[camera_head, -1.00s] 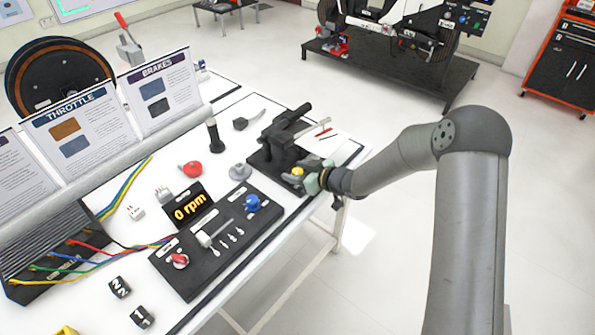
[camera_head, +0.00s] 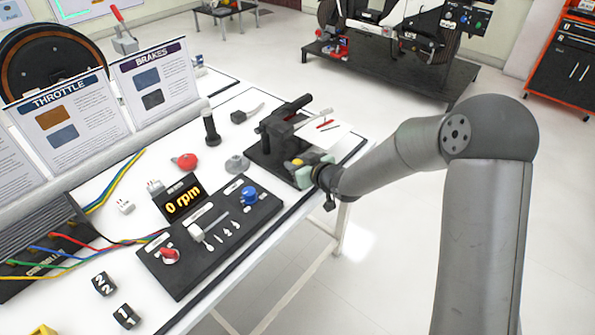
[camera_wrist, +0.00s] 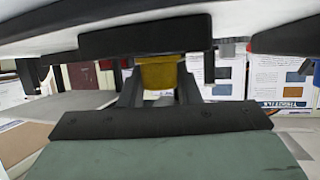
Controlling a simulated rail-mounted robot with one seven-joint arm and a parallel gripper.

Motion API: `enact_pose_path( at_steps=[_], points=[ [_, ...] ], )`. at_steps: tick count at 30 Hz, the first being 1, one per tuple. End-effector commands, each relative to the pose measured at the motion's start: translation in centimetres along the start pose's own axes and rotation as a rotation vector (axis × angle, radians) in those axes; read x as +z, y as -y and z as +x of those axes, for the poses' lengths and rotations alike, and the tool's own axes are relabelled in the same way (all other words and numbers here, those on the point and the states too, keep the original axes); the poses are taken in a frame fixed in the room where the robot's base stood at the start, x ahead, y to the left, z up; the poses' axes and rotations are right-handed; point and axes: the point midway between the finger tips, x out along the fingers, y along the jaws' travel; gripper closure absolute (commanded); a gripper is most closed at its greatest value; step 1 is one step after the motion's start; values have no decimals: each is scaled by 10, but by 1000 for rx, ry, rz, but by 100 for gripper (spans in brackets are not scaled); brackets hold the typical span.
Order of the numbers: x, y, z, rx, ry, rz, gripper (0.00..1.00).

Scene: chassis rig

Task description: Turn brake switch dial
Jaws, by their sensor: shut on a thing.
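A small yellow dial (camera_head: 297,161) sits at the front right end of the black lever unit (camera_head: 262,160) in the head view. My gripper (camera_head: 302,170) is at this dial, reaching in from the right. In the wrist view the yellow dial (camera_wrist: 158,72) stands between the two dark fingers (camera_wrist: 158,92), which are shut on it. The dial's upper side meets a black block (camera_wrist: 145,38) in that view. Any marking on the dial is too small to read, and the fingers partly hide it.
A black control panel (camera_head: 215,262) with a blue knob (camera_head: 249,196) and a red knob (camera_head: 170,255) lies left of my gripper. A dark upright handle (camera_head: 210,127) stands behind.

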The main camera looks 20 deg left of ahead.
Motion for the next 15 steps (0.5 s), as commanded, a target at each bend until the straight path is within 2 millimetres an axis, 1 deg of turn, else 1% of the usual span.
enact_pose_path(
  at_steps=[8,9,11,15],
  points=[
    [-2,0,0,3,-1,2,93],
    [-2,0,0,3,-1,2,65],
    [-2,0,0,3,-1,2,48],
    [-1,0,0,2,0,2,48]
  ],
)
